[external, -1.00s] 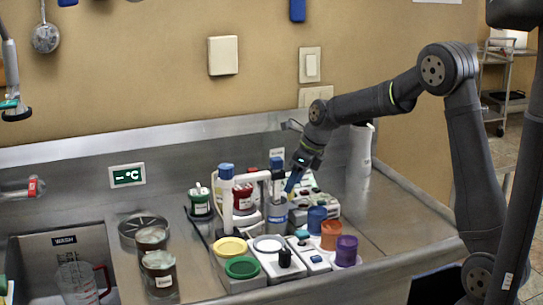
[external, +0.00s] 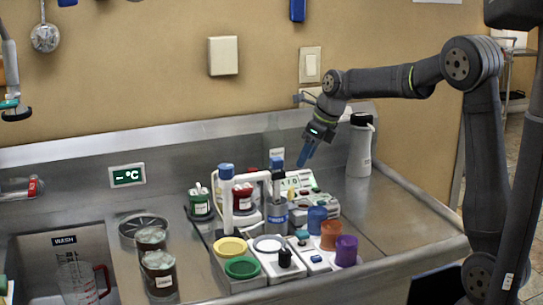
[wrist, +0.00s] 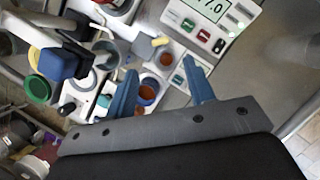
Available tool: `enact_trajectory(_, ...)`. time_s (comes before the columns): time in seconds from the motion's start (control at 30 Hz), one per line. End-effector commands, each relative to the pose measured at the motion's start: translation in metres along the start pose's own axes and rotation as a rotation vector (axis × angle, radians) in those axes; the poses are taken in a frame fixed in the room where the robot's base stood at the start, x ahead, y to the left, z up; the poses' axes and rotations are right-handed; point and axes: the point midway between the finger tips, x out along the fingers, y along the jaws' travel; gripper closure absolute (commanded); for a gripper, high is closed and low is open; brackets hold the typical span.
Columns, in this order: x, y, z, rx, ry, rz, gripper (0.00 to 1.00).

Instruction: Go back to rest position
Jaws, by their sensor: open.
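My gripper (external: 306,157) is raised above the back right part of the steel counter (external: 375,222), pointing down and slightly left. In the wrist view its two blue fingers (wrist: 165,90) stand apart with nothing held between them. The external view shows the fingers nearly edge-on. They are clear of the equipment below.
A white bottle (external: 360,150) stands right of my gripper. Below are a display device (external: 295,182), a white stand (external: 228,205) and blue, orange and purple cups (external: 346,250). Yellow and green lids (external: 242,267) sit in front. A sink (external: 35,240) is at left.

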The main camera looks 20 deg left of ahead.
Motion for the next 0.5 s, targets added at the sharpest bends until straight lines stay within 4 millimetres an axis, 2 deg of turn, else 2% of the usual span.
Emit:
enact_trajectory(0.1, 0.027, 0.001, -0.001, 0.000, 0.005, 0.004, 0.51)
enact_trajectory(0.5, 0.107, 0.001, -0.001, 0.000, 0.004, 0.003, 0.51)
